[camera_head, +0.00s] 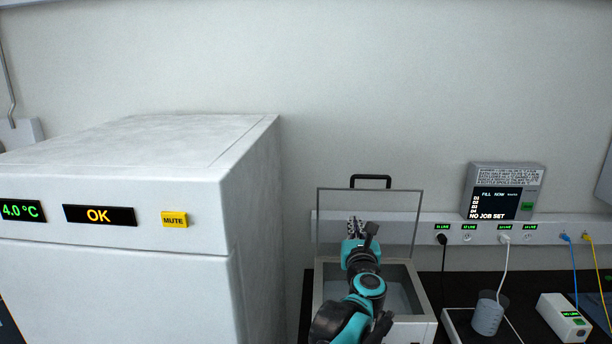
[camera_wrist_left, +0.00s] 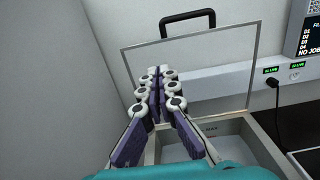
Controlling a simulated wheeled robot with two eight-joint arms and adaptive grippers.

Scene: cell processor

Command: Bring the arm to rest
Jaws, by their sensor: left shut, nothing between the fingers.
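My left gripper (camera_head: 357,226) is shut and empty. In the head view its teal arm rises from the bottom, over an open grey box (camera_head: 415,326). In the left wrist view the gripper (camera_wrist_left: 155,75) points away, its fingers together in front of the box's raised clear lid (camera_wrist_left: 225,75). The lid stands upright with a black handle (camera_head: 371,178) on its top edge. The arm hides part of the box's inside. My right gripper is not in view.
A large white unit (camera_head: 120,290) reading OK stands left of the box. A wall rail (camera_head: 540,229) with sockets and cables runs behind, under a small display box (camera_head: 504,192). A grey cup (camera_head: 488,315) stands on a tray at right, near a white cable box (camera_head: 563,317).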

